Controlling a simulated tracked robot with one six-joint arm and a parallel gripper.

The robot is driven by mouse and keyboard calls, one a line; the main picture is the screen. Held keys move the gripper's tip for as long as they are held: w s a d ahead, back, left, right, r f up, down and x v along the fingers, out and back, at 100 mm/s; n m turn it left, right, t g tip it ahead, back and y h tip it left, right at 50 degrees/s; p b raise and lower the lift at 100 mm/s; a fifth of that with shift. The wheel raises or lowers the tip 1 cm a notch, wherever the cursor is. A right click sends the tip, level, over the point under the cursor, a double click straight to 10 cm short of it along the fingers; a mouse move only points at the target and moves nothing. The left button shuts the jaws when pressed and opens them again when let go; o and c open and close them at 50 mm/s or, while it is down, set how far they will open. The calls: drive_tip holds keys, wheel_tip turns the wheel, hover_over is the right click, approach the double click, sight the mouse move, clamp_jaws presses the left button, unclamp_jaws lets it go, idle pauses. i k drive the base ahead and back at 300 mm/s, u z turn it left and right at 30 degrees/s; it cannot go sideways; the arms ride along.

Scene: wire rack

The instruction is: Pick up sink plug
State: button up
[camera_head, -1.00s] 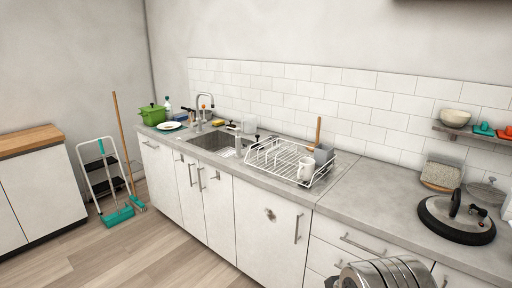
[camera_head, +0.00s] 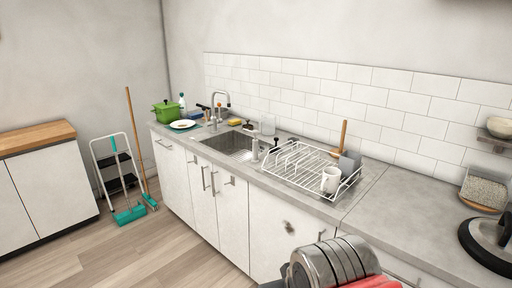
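The steel sink (camera_head: 232,143) is set in the grey counter, with a tall chrome tap at its back left. A small dark item (camera_head: 249,126) lies on the counter behind the sink; it may be the sink plug, but it is too small to tell. My gripper's fingers are not in view. A grey ribbed part at the bottom edge looks like part of my arm, well in front of the sink and apart from it.
A white wire rack (camera_head: 305,168) stands right of the sink, holding a white mug (camera_head: 331,180). A green pot (camera_head: 166,113) and a plate (camera_head: 183,124) are at the counter's far left. The floor (camera_head: 150,240) in front of the cabinets is clear.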

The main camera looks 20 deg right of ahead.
sight(275, 139)
drive_tip(key=u, duration=0.4)
drive_tip(key=i, duration=2.35)
drive_tip(key=z, duration=0.2)
